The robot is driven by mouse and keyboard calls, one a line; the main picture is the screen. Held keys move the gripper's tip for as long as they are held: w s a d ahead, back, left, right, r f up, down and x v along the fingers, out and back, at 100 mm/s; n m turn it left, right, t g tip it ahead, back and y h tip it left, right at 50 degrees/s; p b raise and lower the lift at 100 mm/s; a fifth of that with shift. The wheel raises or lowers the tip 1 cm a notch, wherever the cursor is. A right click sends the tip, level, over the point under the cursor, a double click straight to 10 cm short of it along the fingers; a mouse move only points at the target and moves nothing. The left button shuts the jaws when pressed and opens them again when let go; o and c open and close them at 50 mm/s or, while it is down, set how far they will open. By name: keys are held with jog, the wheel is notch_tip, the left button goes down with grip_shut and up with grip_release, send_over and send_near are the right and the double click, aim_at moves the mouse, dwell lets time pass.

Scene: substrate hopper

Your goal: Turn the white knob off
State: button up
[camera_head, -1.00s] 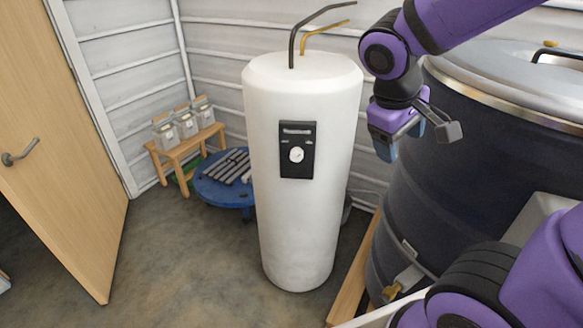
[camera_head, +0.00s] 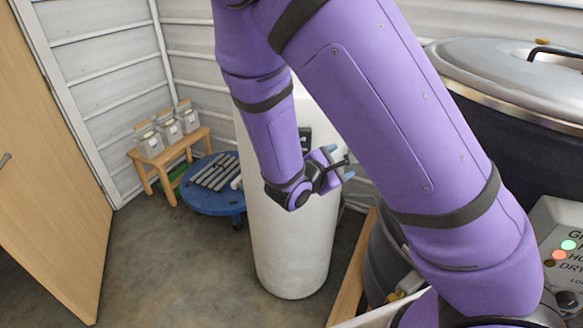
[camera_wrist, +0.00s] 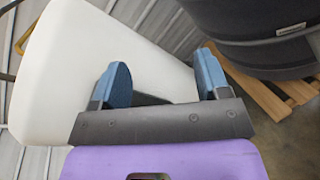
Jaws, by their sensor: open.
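The white tank (camera_head: 290,255) stands upright at the middle of the head view, partly behind my arm. A sliver of its black panel (camera_head: 305,139) shows beside my forearm; the white knob on that panel is hidden now. My gripper (camera_head: 341,163) is in front of the tank's right side, open and empty, its blue fingertips pointing right in the head view. In the wrist view the two blue fingers (camera_wrist: 165,78) are spread apart, with the white tank (camera_wrist: 75,65) behind and left of them. Neither panel nor knob shows there.
A large dark vat (camera_head: 530,125) with a metal lid stands at the right. A control box (camera_head: 547,215) with lights is at the right edge. A blue round stand (camera_head: 205,200) and a wooden bench (camera_head: 170,153) with jars are at the left. A wooden door (camera_head: 45,190) is far left.

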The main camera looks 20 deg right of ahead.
jog(key=w+a+f+n+t+y, duration=0.4)
jog(key=a+f+n+t+y, duration=0.45)
jog(key=n, duration=0.45)
jog(key=w+d+f+n+t, duration=0.1)
jog(key=w, duration=0.9)
jog(key=shift+w+d+h, duration=0.15)
jog(key=shift+d+h, duration=0.1)
jog(key=shift+h, duration=0.1)
jog(key=shift+f, duration=0.1)
jog(key=c, duration=0.9)
